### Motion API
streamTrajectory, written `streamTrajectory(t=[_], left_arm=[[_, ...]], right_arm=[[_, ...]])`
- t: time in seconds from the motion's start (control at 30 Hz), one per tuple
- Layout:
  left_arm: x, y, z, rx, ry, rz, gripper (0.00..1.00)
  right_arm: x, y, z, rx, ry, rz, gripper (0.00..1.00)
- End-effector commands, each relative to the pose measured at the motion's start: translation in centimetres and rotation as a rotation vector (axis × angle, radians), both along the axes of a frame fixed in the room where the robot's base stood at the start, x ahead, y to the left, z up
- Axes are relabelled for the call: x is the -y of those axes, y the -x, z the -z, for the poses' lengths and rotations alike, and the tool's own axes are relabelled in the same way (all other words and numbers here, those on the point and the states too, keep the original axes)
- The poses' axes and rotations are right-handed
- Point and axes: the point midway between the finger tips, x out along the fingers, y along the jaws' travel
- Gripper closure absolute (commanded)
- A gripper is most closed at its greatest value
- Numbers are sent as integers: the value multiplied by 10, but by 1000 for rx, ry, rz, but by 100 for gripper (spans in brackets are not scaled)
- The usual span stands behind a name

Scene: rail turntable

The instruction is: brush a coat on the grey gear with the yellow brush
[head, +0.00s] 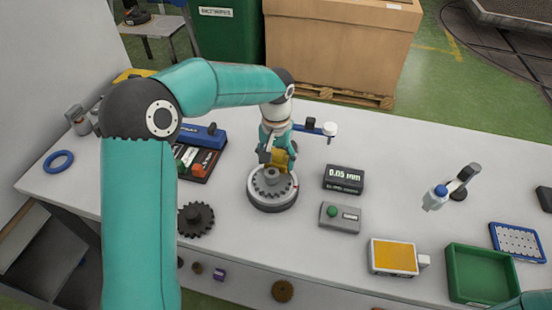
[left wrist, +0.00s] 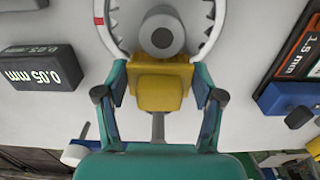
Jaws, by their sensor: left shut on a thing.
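The grey gear (head: 268,188) lies on a round turntable (head: 273,203) in the middle of the bench, with a grey hub at its centre. The hub (left wrist: 162,36) and the pale ring around it show at the top of the left wrist view. My left gripper (head: 275,150) is shut on a yellow block-shaped part, which I take to be the yellow brush (head: 279,160). It also shows between the fingers in the left wrist view (left wrist: 157,88). The brush is right by the hub, at the gear's far side. Its bristles are hidden, so contact cannot be told. My right gripper is out of view.
A dark gear (head: 195,219) lies left of the turntable. A 0.05 mm display (head: 344,179) and a green-button box (head: 340,217) stand right of it. A tool tray (head: 205,160) is behind left. A yellow-topped pad (head: 393,256) and green bin (head: 482,274) are at right.

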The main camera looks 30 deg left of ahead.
Motion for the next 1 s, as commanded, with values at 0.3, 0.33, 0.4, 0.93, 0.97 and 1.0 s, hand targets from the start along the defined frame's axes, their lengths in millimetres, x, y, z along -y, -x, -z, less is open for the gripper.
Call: streamTrajectory(t=[0.3,0.33,0.4,0.93,0.97,1.0], left_arm=[[-1,-5,0,0,0,0,60],[-1,-5,0,0,0,0,60],[-1,-5,0,0,0,0,60],[0,3,0,0,0,0,60],[1,3,0,0,0,0,60],[1,4,0,0,0,0,60]], right_arm=[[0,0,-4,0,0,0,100],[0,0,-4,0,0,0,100],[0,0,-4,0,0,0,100],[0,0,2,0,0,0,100],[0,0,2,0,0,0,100],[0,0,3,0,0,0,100]])
